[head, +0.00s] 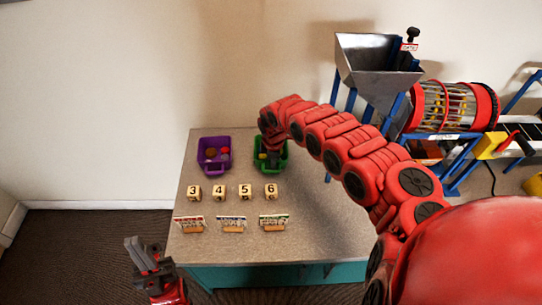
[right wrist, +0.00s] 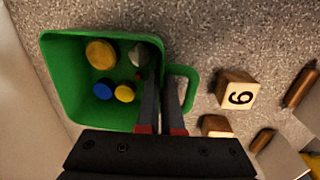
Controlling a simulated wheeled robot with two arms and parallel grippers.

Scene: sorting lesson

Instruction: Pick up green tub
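The green tub (head: 284,157) stands on the table, right of a purple tub, partly hidden by my right arm. In the right wrist view the green tub (right wrist: 62,85) holds yellow and blue discs and a grey piece, and has a loop handle (right wrist: 190,88) on its right side. My right gripper (right wrist: 159,75) is at the tub's handle-side wall, one finger inside the tub and the other outside, close together. Whether they pinch the wall is unclear. It also shows in the head view (head: 272,155). My left gripper (head: 142,250) is open and empty, off the table's front left corner.
The purple tub (head: 200,166) with small pieces stands close to the left. Number blocks (head: 245,191) and card holders (head: 232,225) stand in rows in front. A metal hopper (head: 372,75) and a drum machine (head: 445,105) are at the right.

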